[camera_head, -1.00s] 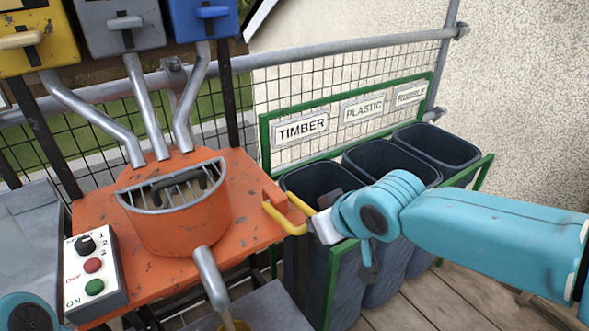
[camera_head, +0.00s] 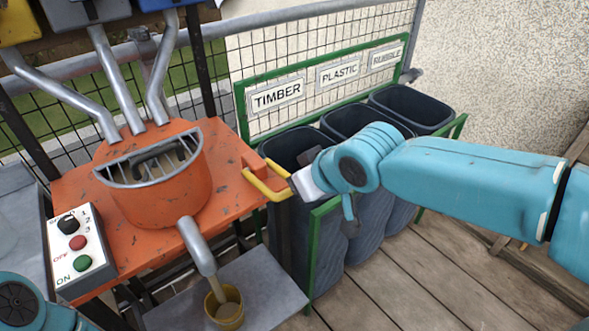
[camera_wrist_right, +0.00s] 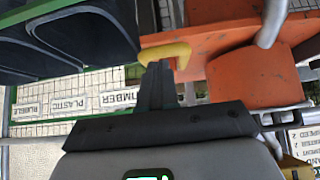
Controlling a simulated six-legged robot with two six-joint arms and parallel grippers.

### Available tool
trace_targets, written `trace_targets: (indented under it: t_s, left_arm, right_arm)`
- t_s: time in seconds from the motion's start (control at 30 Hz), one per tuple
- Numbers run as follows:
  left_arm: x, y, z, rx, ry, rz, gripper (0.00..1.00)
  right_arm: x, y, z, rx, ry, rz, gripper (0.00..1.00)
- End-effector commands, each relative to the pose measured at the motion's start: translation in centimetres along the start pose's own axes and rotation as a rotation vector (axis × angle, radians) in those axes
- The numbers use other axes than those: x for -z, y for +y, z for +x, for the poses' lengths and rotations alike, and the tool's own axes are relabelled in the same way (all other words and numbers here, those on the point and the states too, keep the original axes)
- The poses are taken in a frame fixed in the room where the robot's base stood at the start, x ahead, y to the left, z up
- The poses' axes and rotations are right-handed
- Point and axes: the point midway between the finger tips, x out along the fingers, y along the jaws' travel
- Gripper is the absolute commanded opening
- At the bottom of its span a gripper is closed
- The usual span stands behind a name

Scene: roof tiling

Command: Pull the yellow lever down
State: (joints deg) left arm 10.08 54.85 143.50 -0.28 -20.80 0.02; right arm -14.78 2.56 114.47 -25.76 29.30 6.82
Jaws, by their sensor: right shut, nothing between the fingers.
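The yellow lever (camera_head: 268,186) is a bent bar on the right side of the orange mixer machine (camera_head: 225,195). It slopes down to the right in the head view. My right gripper (camera_head: 296,182) is at the lever's outer end, shut and empty. In the right wrist view the closed dark fingers (camera_wrist_right: 157,70) overlap the yellow lever (camera_wrist_right: 172,52). I cannot tell whether they touch it. Of my left arm only a blue joint shows at the bottom left; its gripper is out of view.
Dark bins (camera_head: 350,120) in a green frame stand behind and right of the gripper. A control box (camera_head: 80,250) sits on the machine's left. A yellow bucket (camera_head: 226,316) stands under the spout (camera_head: 196,245) on a grey platform (camera_head: 265,285). Wooden floor lies clear at right.

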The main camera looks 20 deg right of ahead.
Motion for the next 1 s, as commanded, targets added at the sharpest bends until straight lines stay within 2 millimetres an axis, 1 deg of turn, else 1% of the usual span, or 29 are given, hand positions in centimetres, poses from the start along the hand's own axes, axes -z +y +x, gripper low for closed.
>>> trace_targets:
  t_s: [0.03, 0.13, 0.2, 0.5, 0.6, 0.77, 1.0]
  left_arm:
    - [0.0, 0.3, -0.9, 0.000, 0.000, 0.000, 1.00]
    - [-0.1, 0.6, -1.6, 0.000, 0.000, 0.000, 1.00]
    - [0.0, 0.5, -1.4, 0.000, 0.000, 0.000, 1.00]
    - [-0.1, 0.7, -2.0, 0.000, 0.000, 0.000, 1.00]
    - [-0.1, 0.8, -2.2, 0.000, 0.000, 0.000, 1.00]
    - [-0.1, 0.8, -2.3, 0.000, 0.000, 0.000, 1.00]
    - [-0.1, 0.8, -2.3, 0.000, 0.000, 0.000, 1.00]
  right_arm:
    - [0.8, 0.0, -0.8, 0.000, 0.001, 0.000, 0.00]
    - [1.4, 0.1, -1.7, 0.000, 0.003, 0.000, 0.00]
    - [0.9, 0.1, -2.8, 0.000, 0.005, 0.001, 0.00]
    - [-0.1, 0.2, -8.0, 0.000, 0.005, 0.001, 0.00]
    - [-0.4, 0.2, -9.4, 0.000, 0.004, -0.001, 0.00]
    - [-0.8, 0.2, -10.4, 0.000, 0.002, 0.000, 0.00]
    - [-0.9, 0.1, -10.6, 0.000, 0.001, 0.000, 0.00]
